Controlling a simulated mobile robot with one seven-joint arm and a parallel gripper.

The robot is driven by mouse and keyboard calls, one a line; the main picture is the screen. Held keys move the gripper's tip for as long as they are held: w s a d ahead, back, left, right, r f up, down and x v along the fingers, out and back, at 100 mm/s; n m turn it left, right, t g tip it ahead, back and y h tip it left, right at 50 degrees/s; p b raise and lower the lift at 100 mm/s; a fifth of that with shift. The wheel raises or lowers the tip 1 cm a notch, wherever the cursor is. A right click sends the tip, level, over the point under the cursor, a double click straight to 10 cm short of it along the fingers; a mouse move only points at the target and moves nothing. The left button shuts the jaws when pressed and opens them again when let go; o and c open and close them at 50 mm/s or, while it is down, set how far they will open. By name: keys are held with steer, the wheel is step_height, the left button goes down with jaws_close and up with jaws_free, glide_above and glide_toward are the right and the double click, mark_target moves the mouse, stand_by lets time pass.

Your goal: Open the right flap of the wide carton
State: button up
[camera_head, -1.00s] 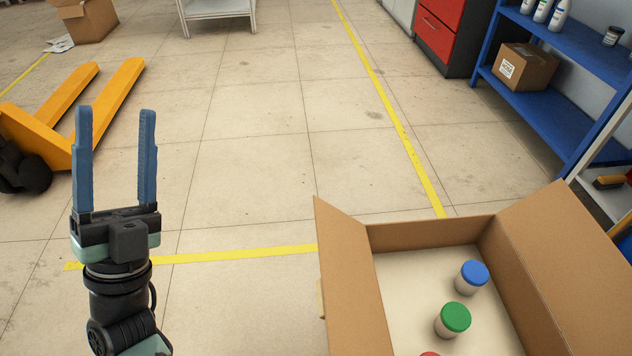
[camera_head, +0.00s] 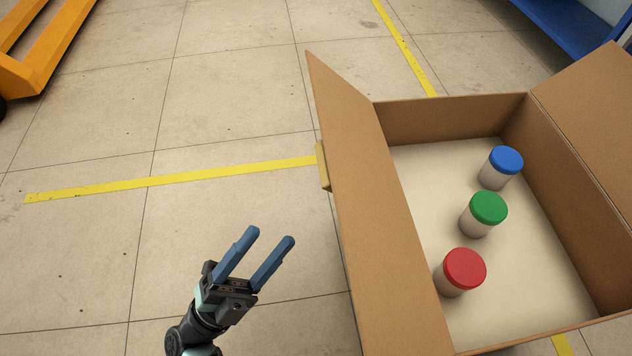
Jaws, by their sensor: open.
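The wide carton (camera_head: 455,119) stands at the right of the view with its top open. Its right flap (camera_head: 598,115) leans outward, away from the opening. Its left flap (camera_head: 365,190) stands raised and tilted outward, with a small tan tab (camera_head: 323,167) on its outer side. Inside are three jars, with a blue lid (camera_head: 507,160), a green lid (camera_head: 488,208) and a red lid (camera_head: 466,268). My gripper (camera_head: 271,236) is open and empty, left of the carton and apart from it, its blue fingers pointing up and right.
A yellow pallet truck (camera_head: 45,50) stands at the upper left. A blue shelf (camera_head: 570,25) is at the upper right, behind the carton. Yellow tape (camera_head: 180,180) marks the floor. The floor left of the carton is clear.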

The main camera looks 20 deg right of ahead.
mark_target(365, 184)
steer(key=b+x, duration=0.1)
steer(key=x, duration=1.1)
steer(key=shift+b, duration=0.3)
steer(key=shift+c, duration=0.2)
jaws_close()
stand_by(0.6)
